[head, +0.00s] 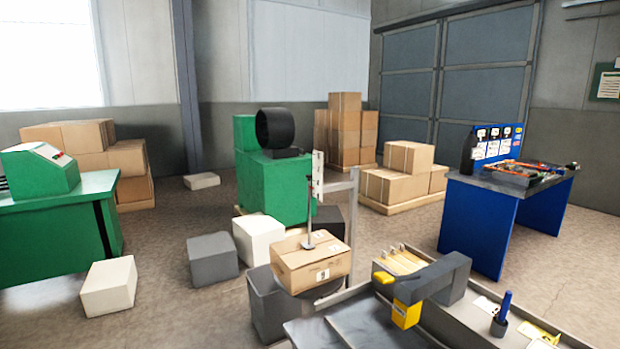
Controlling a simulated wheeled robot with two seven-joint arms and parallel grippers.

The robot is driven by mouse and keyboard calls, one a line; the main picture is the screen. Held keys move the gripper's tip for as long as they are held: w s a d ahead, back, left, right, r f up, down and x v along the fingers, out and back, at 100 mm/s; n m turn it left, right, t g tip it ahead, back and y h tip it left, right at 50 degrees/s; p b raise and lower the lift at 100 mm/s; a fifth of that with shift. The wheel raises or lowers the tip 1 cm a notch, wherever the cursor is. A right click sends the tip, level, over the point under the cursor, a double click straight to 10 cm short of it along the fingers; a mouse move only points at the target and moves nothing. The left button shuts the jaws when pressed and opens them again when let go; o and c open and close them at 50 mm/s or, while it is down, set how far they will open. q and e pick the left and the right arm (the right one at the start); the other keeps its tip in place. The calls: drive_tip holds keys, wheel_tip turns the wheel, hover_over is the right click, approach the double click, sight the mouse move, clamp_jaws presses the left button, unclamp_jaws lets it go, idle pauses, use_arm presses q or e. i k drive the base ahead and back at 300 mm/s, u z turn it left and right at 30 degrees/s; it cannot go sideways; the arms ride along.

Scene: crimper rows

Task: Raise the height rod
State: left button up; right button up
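A thin grey upright rod (309,215), which looks like the height rod, has a darker upper end and a small round foot. Its foot appears to rest on top of a cardboard box (313,265). Behind it stands a narrow white plate with small dark marks (318,175), beside a grey post with a short crossbar (351,215). I cannot tell whether the rod joins the plate or the post. Neither of my grippers shows in the head view.
A grey bench (355,325) at the front carries a dark grey and yellow device (432,278) and a blue-handled tool (502,308). Grey and white blocks stand left of the cardboard box. A blue table (475,222) is at right, a green one (55,235) at left.

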sight(308, 245)
drive_tip(key=u, duration=0.55)
drive_tip(key=k, duration=0.65)
drive_tip(key=u, duration=0.65)
drive_tip(key=i, duration=1.15)
drive_tip(key=z, duration=0.45)
drive_tip(key=i, duration=1.1)
drive_tip(key=z, duration=1.45)
drive_tip(key=i, duration=0.7)
drive_tip(key=z, duration=0.65)
